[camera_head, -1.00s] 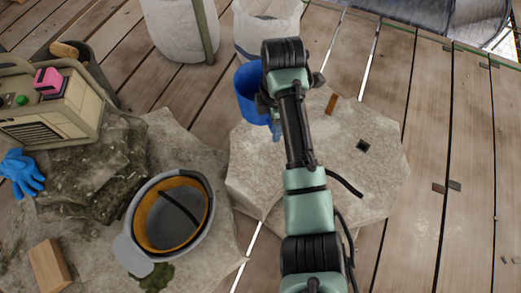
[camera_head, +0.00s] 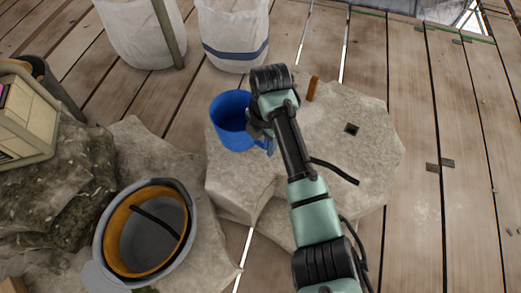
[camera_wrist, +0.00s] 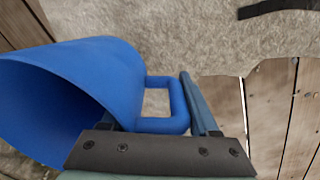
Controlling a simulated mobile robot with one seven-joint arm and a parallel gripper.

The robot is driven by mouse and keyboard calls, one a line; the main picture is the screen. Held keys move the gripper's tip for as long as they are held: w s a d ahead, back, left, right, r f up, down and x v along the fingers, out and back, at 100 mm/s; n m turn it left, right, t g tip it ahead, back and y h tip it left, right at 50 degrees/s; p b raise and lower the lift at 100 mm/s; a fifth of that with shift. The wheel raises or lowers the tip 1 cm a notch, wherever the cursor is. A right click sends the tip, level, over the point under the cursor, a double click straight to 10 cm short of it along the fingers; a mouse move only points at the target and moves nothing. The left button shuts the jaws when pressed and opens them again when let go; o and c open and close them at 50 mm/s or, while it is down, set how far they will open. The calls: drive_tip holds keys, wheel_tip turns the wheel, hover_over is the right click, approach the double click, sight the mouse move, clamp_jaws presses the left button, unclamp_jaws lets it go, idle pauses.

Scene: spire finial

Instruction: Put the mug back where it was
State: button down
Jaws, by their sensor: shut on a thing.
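The blue mug (camera_head: 231,118) is at the left part of a pale stone slab (camera_head: 345,165) in the head view, its open mouth facing up toward the camera. In the wrist view the mug (camera_wrist: 95,85) fills the left side, its mouth toward the left. My gripper (camera_wrist: 158,108) is shut on the mug's squared handle, one finger on each side of it. In the head view my gripper (camera_head: 263,132) is partly hidden by my arm. I cannot tell whether the mug's base touches the slab.
A brown block (camera_head: 313,88) and a dark square mark (camera_head: 351,129) are on the slab. A grey bucket with an orange inside (camera_head: 112,232) stands at lower left. White sacks (camera_head: 236,38) stand behind. Wooden planks (camera_head: 455,110) on the right are mostly clear.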

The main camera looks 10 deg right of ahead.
sight(262, 156)
wheel_tip(262, 156, down, 4)
drive_tip(key=shift+r+b, duration=0.1)
drive_tip(key=shift+b, duration=1.05)
drive_tip(key=shift+c, duration=0.7)
unclamp_jaws()
drive_tip(key=r+p, duration=0.2)
drive_tip(key=r, duration=0.2)
drive_tip(key=r+p, duration=0.3)
drive_tip(key=r, duration=0.1)
drive_tip(key=r+p, duration=0.2)
drive_tip(key=r, duration=0.2)
drive_tip(key=shift+s+d+p, duration=0.3)
drive_tip(key=shift+s+p, duration=0.05)
